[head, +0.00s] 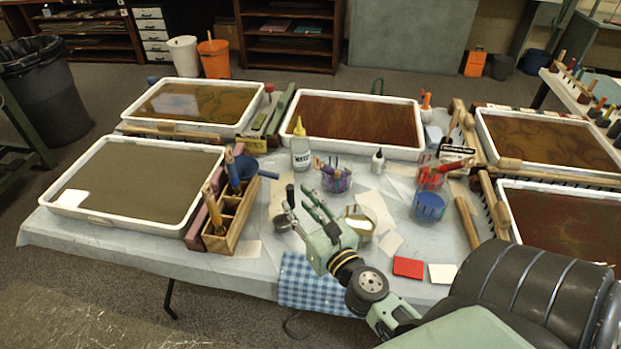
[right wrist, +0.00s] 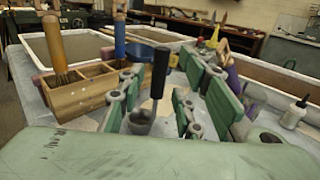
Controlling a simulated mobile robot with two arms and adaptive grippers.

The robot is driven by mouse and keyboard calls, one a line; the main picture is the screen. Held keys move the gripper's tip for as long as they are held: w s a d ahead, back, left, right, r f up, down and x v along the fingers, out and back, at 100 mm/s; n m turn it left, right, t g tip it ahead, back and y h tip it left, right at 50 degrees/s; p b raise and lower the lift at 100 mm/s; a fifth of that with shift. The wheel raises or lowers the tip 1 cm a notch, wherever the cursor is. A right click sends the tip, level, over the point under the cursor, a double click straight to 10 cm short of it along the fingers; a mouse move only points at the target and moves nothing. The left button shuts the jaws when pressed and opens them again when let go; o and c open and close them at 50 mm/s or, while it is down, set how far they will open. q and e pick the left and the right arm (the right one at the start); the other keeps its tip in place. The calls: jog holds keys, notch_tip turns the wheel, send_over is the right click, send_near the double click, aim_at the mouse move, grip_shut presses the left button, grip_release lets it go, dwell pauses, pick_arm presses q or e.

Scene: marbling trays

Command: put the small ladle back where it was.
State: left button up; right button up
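The small ladle has a black upright handle and a grey metal cup. In the head view the ladle (head: 283,222) is on the table, just right of the wooden caddy. In the right wrist view the ladle (right wrist: 160,72) shows between my fingers, its cup low and its handle leaning slightly right. My right gripper (head: 306,212) is beside the ladle, its green fingers spread apart; they also show in the right wrist view (right wrist: 155,108). I see no finger clearly closed on the ladle. My left gripper is out of view.
The wooden caddy (head: 228,243) holds brushes and blue-handled tools. A blue checked cloth (head: 300,290) hangs in front.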

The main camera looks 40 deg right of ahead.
jog(key=shift+s+a+b, duration=0.2)
jog(key=shift+s+b, duration=0.3)
jog(key=shift+s, duration=0.9)
jog(key=shift+s+a+b, duration=0.2)
jog(key=shift+s+b, duration=0.25)
jog(key=shift+s, duration=0.9)
